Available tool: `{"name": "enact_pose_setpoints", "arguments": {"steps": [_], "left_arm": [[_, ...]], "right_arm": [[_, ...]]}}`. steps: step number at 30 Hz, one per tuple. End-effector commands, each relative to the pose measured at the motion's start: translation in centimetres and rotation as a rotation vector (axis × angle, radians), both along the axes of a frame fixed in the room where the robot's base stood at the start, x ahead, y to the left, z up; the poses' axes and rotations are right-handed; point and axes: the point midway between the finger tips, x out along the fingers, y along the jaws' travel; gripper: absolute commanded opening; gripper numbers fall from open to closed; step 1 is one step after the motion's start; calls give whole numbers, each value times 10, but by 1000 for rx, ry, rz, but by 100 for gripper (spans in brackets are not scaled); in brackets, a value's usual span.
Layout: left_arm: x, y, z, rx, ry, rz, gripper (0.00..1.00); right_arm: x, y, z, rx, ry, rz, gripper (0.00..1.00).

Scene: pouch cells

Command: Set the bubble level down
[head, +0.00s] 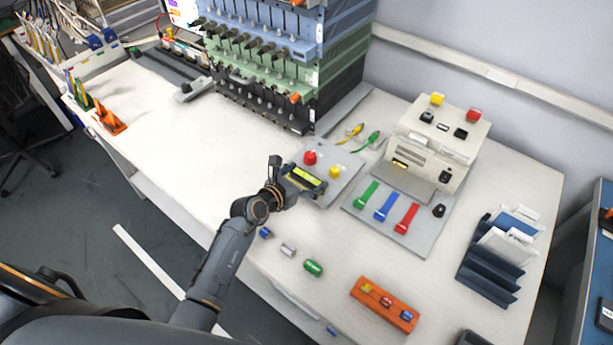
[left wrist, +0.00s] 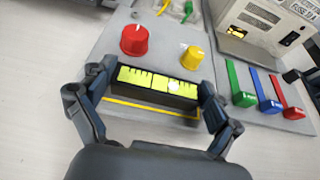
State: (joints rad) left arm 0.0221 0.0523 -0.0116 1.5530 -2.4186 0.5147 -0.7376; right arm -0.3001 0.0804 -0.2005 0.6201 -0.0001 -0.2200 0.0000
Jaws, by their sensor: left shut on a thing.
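The bubble level (head: 306,177) is a dark bar with a bright yellow-green top. My left gripper (head: 298,184) is shut on it, with one finger at each end, as the left wrist view shows for the level (left wrist: 158,82) and the gripper (left wrist: 150,105). The level is over or on the near part of a grey panel (head: 343,158) with a red knob (head: 310,157) and a yellow knob (head: 335,171). A yellow outline (left wrist: 150,107) shows on the panel just in front of the level. I cannot tell whether the level touches the panel. My right gripper is not in view.
Right of the panel is a plate with green (head: 367,194), blue (head: 387,206) and red (head: 406,218) levers. A beige machine (head: 441,140) stands behind it. Small cylinders (head: 313,268) and an orange holder (head: 384,303) lie nearer.

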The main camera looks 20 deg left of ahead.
Motion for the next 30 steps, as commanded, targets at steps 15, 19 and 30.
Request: {"name": "enact_pose_setpoints", "arguments": {"steps": [15,19,30], "left_arm": [[0,0,-2,0,-1,0,100],[0,0,-2,0,-1,0,100],[-34,12,15,2,0,1,100]], "right_arm": [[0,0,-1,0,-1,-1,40],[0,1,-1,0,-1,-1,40],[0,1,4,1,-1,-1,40]]}}
